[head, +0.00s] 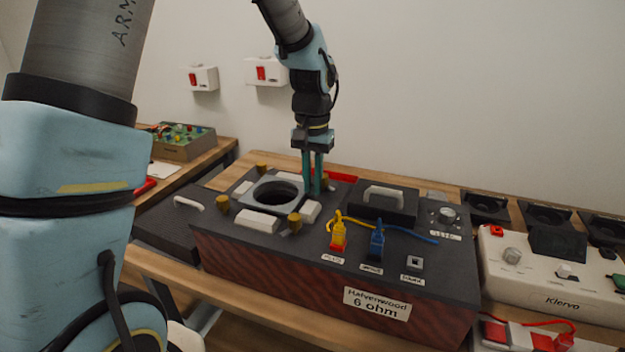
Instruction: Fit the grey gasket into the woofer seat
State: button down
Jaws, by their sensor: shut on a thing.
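A grey gasket (301,188), a flat ring, is at the round woofer seat (277,196) in the top of the dark speaker cabinet (340,245). The seat's dark opening shows through the ring. My gripper (313,190) points straight down with its teal fingers shut on the gasket's right side. The fingers hide part of that side. I cannot tell from this view whether the gasket is flush in the seat or slightly above it.
Brass-coloured knobs (294,222) and white blocks (257,221) surround the seat. A yellow plug (339,235), a blue plug (377,241) and a handled black lid (383,202) are to the right. A white Klervo unit (550,270) stands farther right.

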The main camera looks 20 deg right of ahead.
jog(key=shift+f+b, duration=0.5)
jog(key=shift+f, duration=0.4)
jog(key=c, duration=0.8)
grip_release()
notch_tip(320, 180, up, 11)
jog(key=shift+f+b, duration=0.1)
jog(key=shift+b, duration=0.7)
